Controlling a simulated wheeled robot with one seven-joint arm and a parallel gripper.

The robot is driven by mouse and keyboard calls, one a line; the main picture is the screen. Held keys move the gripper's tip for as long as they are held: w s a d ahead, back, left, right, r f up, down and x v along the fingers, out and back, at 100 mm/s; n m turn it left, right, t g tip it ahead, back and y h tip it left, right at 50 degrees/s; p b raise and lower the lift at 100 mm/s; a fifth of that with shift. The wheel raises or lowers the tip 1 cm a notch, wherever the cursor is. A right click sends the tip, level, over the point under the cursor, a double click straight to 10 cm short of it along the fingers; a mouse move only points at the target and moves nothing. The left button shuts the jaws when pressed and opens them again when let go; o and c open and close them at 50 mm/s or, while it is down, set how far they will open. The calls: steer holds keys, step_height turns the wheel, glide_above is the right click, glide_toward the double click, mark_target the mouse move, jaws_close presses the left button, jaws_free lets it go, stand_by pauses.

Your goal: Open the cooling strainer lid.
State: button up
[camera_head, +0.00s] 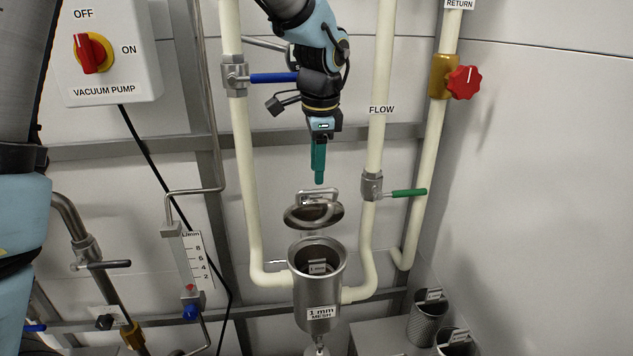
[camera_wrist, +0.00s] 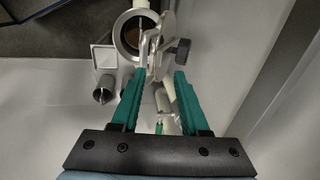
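The cooling strainer (camera_head: 316,305) is a steel canister labelled "1 mm MESH". Its round mouth is uncovered, and a basket with a small tag shows inside. The round steel lid (camera_head: 314,216) is raised and tilted behind and above the mouth, with its handle (camera_head: 318,195) at the top. My gripper (camera_head: 319,181) points down just above the handle. In the wrist view, my gripper (camera_wrist: 160,74) has its two green fingers apart with nothing clamped between them. The handle (camera_wrist: 148,48) lies just beyond the fingertips, nearer the left one. The strainer mouth (camera_wrist: 131,34) shows beyond it.
Cream pipes flank the strainer; the right one has a green-handled valve (camera_head: 407,193), the left a blue-handled valve (camera_head: 272,78). A red knob valve (camera_head: 463,82) is at right. Mesh baskets (camera_head: 429,315) stand lower right. The vacuum pump switch (camera_head: 90,53) is upper left.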

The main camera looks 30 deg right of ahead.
step_height(320, 180, up, 7)
steer(key=s+b, duration=0.1)
steer(key=shift+a, duration=0.3)
steer(key=shift+s+f, duration=0.1)
steer(key=shift+f, duration=0.05)
